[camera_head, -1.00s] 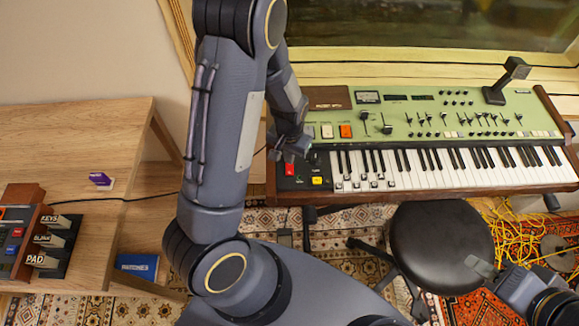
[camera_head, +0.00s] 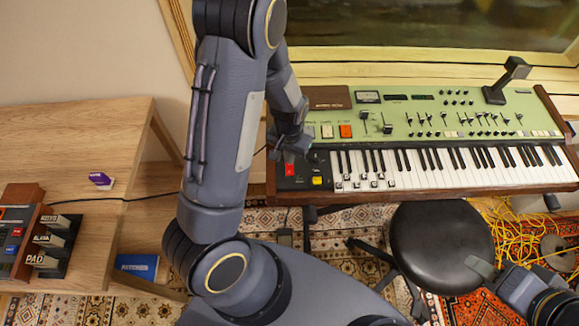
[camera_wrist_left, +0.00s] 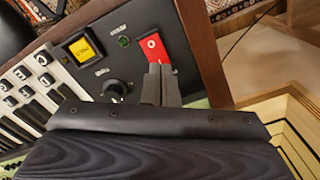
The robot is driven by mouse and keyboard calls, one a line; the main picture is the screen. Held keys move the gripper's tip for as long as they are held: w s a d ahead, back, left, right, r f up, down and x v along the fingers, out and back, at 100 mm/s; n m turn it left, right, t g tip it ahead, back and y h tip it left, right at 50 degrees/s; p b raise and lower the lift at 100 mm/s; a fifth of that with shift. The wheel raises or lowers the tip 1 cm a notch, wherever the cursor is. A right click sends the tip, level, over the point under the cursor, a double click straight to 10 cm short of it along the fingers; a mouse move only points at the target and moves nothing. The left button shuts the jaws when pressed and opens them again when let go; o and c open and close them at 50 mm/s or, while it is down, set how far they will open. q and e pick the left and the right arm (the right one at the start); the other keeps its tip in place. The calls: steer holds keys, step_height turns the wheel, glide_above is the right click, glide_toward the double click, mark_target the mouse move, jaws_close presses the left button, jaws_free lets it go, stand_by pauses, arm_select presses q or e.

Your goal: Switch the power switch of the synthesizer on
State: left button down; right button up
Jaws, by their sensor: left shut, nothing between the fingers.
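The synthesizer (camera_head: 440,120) has a green panel and a keyboard. Its red rocker switch (camera_head: 289,170) sits on the black panel left of the keys. In the left wrist view the red switch (camera_wrist_left: 153,48) shows a white round mark near its far end. My left gripper (camera_head: 290,154) is shut and empty, with its fingertips (camera_wrist_left: 161,68) at the near end of the switch and partly covering it. I cannot tell whether they touch. A small dark green indicator (camera_wrist_left: 123,41) is beside the switch. My right gripper (camera_head: 482,266) is at the lower right, away from the synthesizer; its jaw state is unclear.
A yellow square button (camera_wrist_left: 82,48) and a black knob (camera_wrist_left: 115,89) lie close to the switch. A black stool (camera_head: 440,240) stands in front of the keyboard. A wooden table (camera_head: 90,140) with pedals is at the left. Yellow cables (camera_head: 510,225) lie on the rug.

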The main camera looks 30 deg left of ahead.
arm_select(q)
steer(key=shift+f+b, duration=0.7)
steer(key=shift+f, duration=0.15)
steer(key=shift+r, duration=0.1)
steer(key=shift+r+p, duration=2.85)
steer(key=shift+r, duration=0.65)
step_height(320, 180, up, 8)
steer(key=n+t+h, duration=0.1)
steer(key=h, duration=0.1)
glide_above(290, 171)
steer(key=s+d+r+t+h, duration=0.1)
steer(key=s+r+t+h, duration=0.1)
steer(key=s+r, duration=0.55)
steer(key=s+d+r+t, duration=0.2)
steer(key=s+r, duration=0.5)
steer(key=shift+s+r+t, duration=0.15)
steer(key=shift+s+t, duration=0.15)
steer(key=shift+s, duration=0.05)
